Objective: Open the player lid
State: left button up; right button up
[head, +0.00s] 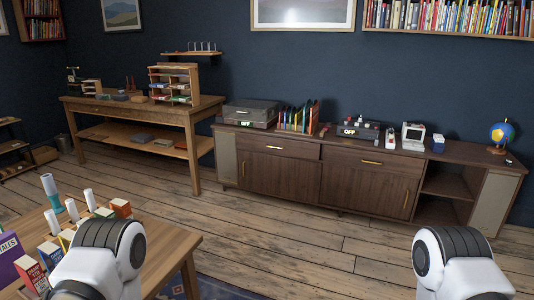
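A dark grey box-like unit (251,112) with a flat top sits at the left end of the long sideboard (300,147). It looks like the player, with its lid down, and a small lit label shows on its front. A second, smaller dark device (358,131) with a lit "OFF" label stands near the middle of the sideboard. Only white and black links of my two arms show at the bottom left and bottom right, far from the sideboard. Neither gripper is in view.
Upright records or books (298,117) stand right of the grey unit. A small white computer (413,136) and a globe (502,133) stand farther right. A wooden table (185,248) with books is close at left. The wooden floor (300,235) before the sideboard is clear.

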aim_at(250, 110)
jog(key=i+l+z, duration=0.1)
jog(key=i+z, duration=0.25)
jog(key=i, duration=2.6)
